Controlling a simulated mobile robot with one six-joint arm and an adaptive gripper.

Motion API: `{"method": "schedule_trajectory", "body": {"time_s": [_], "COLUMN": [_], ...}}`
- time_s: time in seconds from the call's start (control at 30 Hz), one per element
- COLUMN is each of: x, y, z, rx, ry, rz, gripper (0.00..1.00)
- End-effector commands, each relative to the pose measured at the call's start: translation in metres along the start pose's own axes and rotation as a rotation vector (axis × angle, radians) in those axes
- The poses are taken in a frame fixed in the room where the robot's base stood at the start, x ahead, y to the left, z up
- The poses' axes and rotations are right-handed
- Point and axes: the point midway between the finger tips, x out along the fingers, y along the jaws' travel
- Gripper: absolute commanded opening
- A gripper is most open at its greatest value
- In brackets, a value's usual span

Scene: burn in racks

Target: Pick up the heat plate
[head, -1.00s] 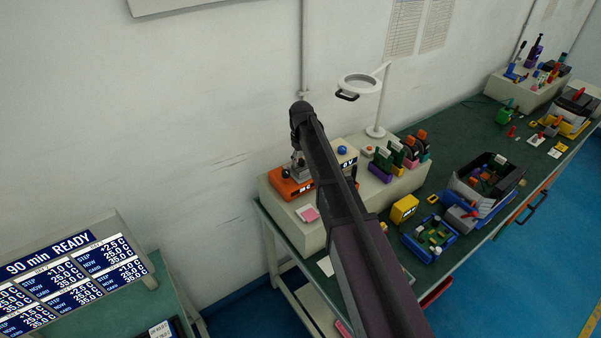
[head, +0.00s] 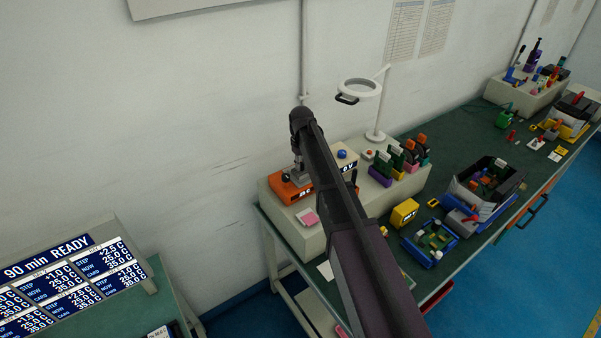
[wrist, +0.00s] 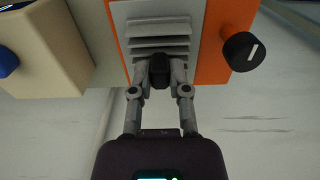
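An orange box (head: 290,190) with a partly hidden label stands on a pale raised block at the table's near left end. In the wrist view the orange box (wrist: 232,20) has a black knob (wrist: 243,52) and a grey, slatted metal piece (wrist: 158,22), which appears to be the heat plate. My gripper (wrist: 160,70) is right at the slatted piece. Its grey fingers come close together at a small black part. I cannot tell whether that part is a handle held between them or the finger pads. In the head view my arm hides part of the box.
A cream box with a blue button (head: 342,154) stands right beside the orange box. A magnifier lamp (head: 375,110) rises behind, near the wall. Coloured holders (head: 400,160) and a pink-topped pad (head: 308,217) are close by.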

Motion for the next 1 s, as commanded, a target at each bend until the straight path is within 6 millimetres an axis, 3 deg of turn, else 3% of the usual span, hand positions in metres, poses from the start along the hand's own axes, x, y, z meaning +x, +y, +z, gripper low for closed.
{"method": "schedule_trajectory", "body": {"time_s": [0.57,1.0], "x": [-0.007,-0.044], "y": [0.000,-0.001], "z": [0.000,0.000], "rx": [-0.001,-0.001], "ry": [0.000,0.000], "rz": [0.000,0.000], "gripper": [0.00,0.00]}}
